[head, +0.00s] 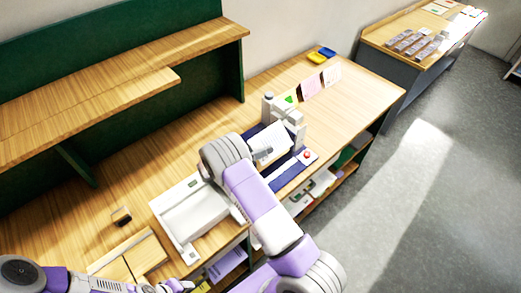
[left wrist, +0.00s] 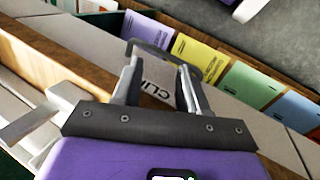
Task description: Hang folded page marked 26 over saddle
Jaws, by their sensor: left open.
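A stapler-like machine (head: 298,118) with a dark blue base stands on the wooden table; its saddle cannot be told apart clearly. A white page (head: 272,146) shows tilted at the machine, and no number can be read on it. My right gripper (head: 264,154) is at this page, its fingers too small and partly hidden to tell whether they hold it. My left gripper (head: 180,286) is low at the table's front edge. In the left wrist view the left gripper (left wrist: 158,75) is open, with a grey surface with printed letters beyond its fingers.
A white tray (head: 190,222) lies left of the machine. Pink (head: 311,86) and white (head: 332,77) sheets lie behind it, near a blue-yellow object (head: 321,55). Yellow (left wrist: 197,57) and green (left wrist: 246,86) folders stand in a wooden bin. The table's right end is clear.

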